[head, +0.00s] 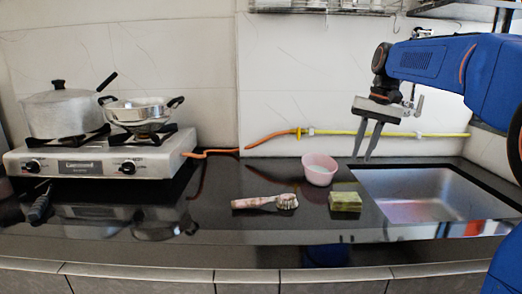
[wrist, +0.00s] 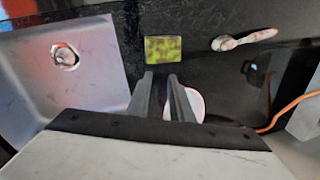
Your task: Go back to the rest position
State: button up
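My gripper (head: 362,158) hangs from the blue arm at the right of the head view, fingers pointing down. It is above the counter, near the sink's back left corner and right of the pink bowl. In the wrist view the two fingers (wrist: 160,76) stand apart with a gap between them, and nothing is held. No clay waterpot shows in either view.
A pink bowl (head: 319,170), a green-yellow sponge (head: 345,201) and a brush (head: 265,202) rest on the dark counter. The sink (head: 430,195) is at right. A gas stove (head: 95,160) with a pot (head: 62,112) and a pan (head: 140,112) stands at left.

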jog(key=s+f+n+t, duration=0.1)
jog(key=s+f, duration=0.6)
jog(key=s, duration=0.3)
jog(key=s+f+n+t+h, duration=0.1)
jog(key=s+f, duration=0.6)
jog(key=s, duration=0.4)
jog(key=s+a+f+n+t+h, duration=0.1)
jog(key=s+f+t, duration=0.1)
jog(key=s+f, duration=0.6)
jog(key=s, duration=0.3)
